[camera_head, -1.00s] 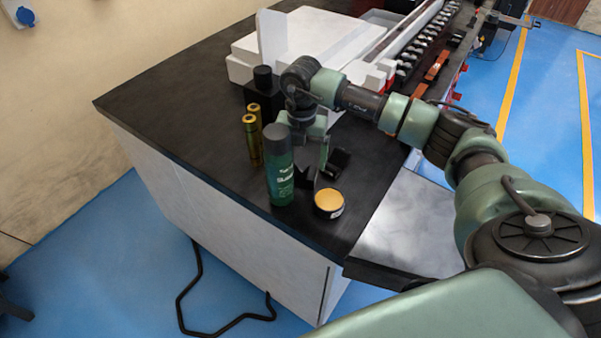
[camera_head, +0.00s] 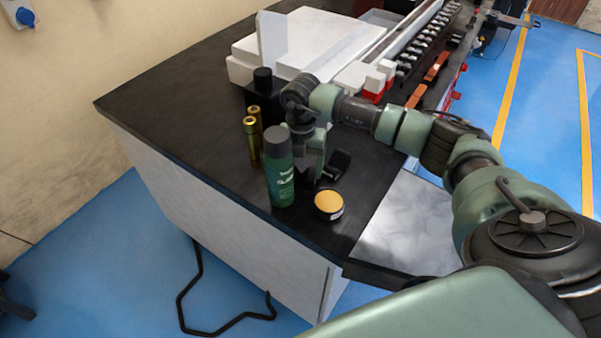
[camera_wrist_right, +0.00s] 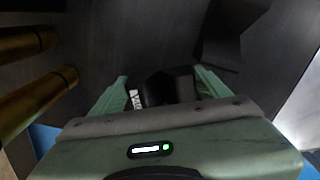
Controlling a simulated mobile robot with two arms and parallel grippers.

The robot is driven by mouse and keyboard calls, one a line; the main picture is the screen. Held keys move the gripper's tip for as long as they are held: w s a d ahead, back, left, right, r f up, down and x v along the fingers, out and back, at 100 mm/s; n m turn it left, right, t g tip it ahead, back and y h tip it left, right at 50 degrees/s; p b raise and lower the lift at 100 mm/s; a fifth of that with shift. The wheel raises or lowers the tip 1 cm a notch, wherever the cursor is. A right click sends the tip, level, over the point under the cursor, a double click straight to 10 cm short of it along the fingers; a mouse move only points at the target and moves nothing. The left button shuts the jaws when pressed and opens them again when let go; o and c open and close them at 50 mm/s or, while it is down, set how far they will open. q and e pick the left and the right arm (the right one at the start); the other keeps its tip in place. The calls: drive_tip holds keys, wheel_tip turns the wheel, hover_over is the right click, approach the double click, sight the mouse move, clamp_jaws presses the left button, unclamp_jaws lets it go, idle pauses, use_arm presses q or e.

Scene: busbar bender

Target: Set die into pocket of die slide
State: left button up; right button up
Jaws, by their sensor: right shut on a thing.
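My right gripper (camera_head: 308,174) reaches down to the black bench top, behind the green spray can. In the right wrist view its green fingers (camera_wrist_right: 163,92) are shut on a black block, taken as the die (camera_wrist_right: 168,85), with a white mark on its left side. In the head view the held die is mostly hidden by the gripper and can. Another dark block (camera_head: 339,161) stands just right of the gripper. I cannot make out a die slide or its pocket. My left gripper is not in view.
A green spray can (camera_head: 281,182) and a round tin with a yellow lid (camera_head: 328,204) stand close in front. A white machine (camera_head: 300,45) lies behind. The bench's left part is clear.

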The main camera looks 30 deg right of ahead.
drive_tip(key=shift+w+r, duration=0.1)
drive_tip(key=shift+r, duration=0.05)
wheel_tip(320, 180, up, 17)
drive_tip(key=b, duration=0.5)
wheel_tip(320, 180, up, 11)
drive_tip(key=p, duration=0.1)
hover_over(301, 175)
idle(0.3)
